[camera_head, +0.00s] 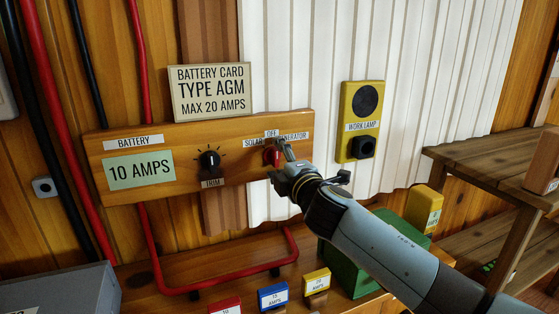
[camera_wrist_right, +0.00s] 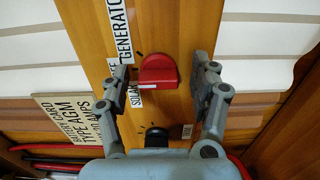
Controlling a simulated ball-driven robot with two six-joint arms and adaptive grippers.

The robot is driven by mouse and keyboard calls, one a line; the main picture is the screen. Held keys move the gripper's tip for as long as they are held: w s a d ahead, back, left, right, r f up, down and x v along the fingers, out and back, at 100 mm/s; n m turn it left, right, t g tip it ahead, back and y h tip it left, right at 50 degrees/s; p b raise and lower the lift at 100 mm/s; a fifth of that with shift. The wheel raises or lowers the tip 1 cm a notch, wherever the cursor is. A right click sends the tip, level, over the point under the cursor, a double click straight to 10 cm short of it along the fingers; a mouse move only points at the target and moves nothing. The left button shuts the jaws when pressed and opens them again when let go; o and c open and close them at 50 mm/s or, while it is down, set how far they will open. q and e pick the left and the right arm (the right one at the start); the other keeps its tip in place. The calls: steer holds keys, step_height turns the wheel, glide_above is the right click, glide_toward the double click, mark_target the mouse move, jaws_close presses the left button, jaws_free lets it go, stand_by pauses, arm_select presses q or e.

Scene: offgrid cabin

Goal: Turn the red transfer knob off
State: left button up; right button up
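The red transfer knob (camera_head: 272,155) sits on the wooden panel, below the labels SOLAR, OFF and GENERATOR (camera_head: 292,136). My right gripper (camera_head: 280,162) is at the knob and partly covers it in the head view. In the right wrist view the red knob (camera_wrist_right: 158,71) lies between the two fingers of my right gripper (camera_wrist_right: 161,74). Gaps show on both sides, so the fingers are open around it and not visibly touching. A white mark on the knob lies on the side near the SOLAR label (camera_wrist_right: 135,97). The OFF label is partly hidden there. My left gripper is out of view.
A black TRIM knob (camera_head: 209,160) sits left of the red knob. A yellow work-lamp box (camera_head: 361,120) is on the wall to the right. A green box (camera_head: 345,262) and several coloured blocks stand on the bench below. Wooden shelves (camera_head: 490,165) are at right.

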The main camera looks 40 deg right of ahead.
steer(key=shift+s, duration=0.1)
steer(key=v, duration=1.1)
steer(key=shift+s+a, duration=0.2)
steer(key=shift+s, duration=0.2)
